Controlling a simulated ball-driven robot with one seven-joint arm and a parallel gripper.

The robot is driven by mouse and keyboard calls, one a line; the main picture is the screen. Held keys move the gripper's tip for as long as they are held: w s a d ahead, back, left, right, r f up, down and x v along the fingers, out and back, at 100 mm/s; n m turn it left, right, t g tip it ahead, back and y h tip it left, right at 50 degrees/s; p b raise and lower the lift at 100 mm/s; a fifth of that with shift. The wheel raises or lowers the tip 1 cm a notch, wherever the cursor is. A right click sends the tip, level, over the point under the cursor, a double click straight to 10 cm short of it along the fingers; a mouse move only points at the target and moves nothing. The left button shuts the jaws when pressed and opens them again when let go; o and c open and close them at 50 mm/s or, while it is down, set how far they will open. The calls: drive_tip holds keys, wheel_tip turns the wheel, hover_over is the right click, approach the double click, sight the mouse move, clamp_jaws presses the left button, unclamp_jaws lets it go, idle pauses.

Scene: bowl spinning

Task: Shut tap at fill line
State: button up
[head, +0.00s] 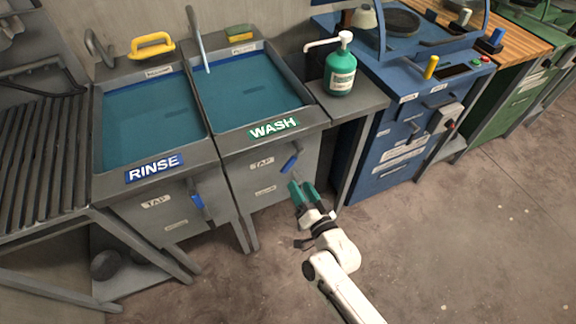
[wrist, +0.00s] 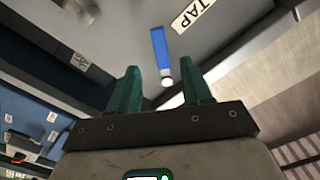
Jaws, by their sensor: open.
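The wash sink (head: 245,90) holds blue water, and its blue tap lever (head: 289,163) sits tilted on the front panel beside a TAP label. The rinse sink (head: 150,118) to its left also holds water, with its own blue tap lever (head: 197,201) on the front. My gripper (head: 303,187) is open and empty, with green fingers just below and right of the wash lever. In the wrist view a blue lever (wrist: 160,48) with a pale round end lies ahead, between the fingertips of my gripper (wrist: 165,85).
A green soap bottle (head: 341,70) stands on the ledge right of the wash sink. A yellow-handled brush (head: 152,45) and a sponge (head: 239,32) lie behind the sinks. A slatted rack (head: 40,150) is at left. A blue machine (head: 400,125) stands at right; the floor in front is clear.

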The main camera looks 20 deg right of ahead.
sight(289, 167)
drive_tip(key=w+b, duration=0.1)
drive_tip(key=w, duration=0.8)
drive_tip(key=shift+w+b, duration=0.2)
drive_tip(key=shift+b, duration=0.15)
drive_tip(key=shift+c, duration=0.4)
clamp_jaws()
